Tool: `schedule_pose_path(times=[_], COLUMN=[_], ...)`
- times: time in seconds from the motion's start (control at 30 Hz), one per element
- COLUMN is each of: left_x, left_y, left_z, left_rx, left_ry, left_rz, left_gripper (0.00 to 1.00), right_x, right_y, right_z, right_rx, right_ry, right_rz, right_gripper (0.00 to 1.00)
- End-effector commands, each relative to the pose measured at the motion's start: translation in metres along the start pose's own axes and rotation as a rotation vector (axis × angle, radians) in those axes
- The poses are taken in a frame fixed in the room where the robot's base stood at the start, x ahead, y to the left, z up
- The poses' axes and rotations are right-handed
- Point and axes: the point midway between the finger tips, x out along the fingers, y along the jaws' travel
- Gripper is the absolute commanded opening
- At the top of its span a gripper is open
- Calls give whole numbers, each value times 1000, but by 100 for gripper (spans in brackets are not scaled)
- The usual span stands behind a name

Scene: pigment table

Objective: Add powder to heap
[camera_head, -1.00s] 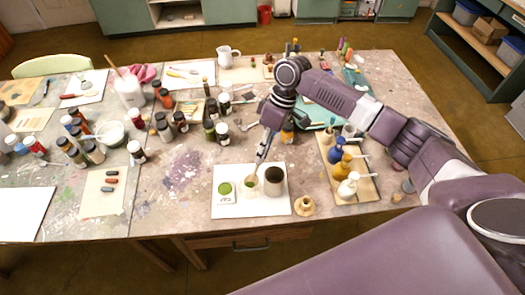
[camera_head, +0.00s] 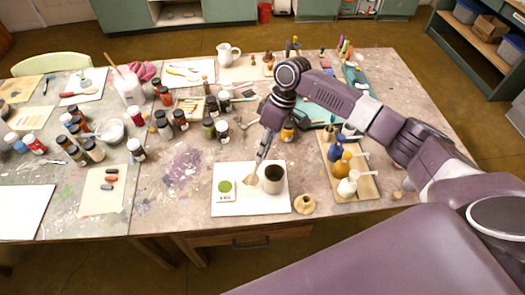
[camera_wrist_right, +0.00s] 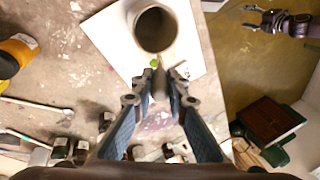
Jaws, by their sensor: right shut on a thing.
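My right gripper (camera_head: 264,150) is shut on a small tan scoop (camera_head: 250,181), held low over a white board (camera_head: 238,208). The scoop's bowl shows no green powder in the head view. A small white scale (camera_head: 227,198) with a green powder heap (camera_head: 225,186) on it stands just left of the scoop. A grey-beige cup (camera_head: 273,180) with a dark inside stands just right of it. The right wrist view shows the cup (camera_wrist_right: 156,30) and my right gripper (camera_wrist_right: 160,82), with a small green patch between them. My left gripper (camera_wrist_right: 249,17) shows there too, apparently open, over the floor.
A wooden ring-like stand (camera_head: 305,204) sits right of the board. A tray (camera_head: 366,188) with several bottles stands farther right. Several paint jars (camera_head: 180,120) crowd the table left of my right arm.

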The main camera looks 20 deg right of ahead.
Motion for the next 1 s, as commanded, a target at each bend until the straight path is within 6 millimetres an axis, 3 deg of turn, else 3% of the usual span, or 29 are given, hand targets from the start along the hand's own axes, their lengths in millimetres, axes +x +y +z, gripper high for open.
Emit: schedule_pose_path(times=[1.0], left_x=[-5], left_y=[1], left_z=[-1], left_rx=[1], left_ry=[0], left_rz=[1], left_gripper=[62], right_x=[1], right_y=[0], right_z=[0], right_rx=[0], right_ry=[-1], right_rz=[0], right_gripper=[0])
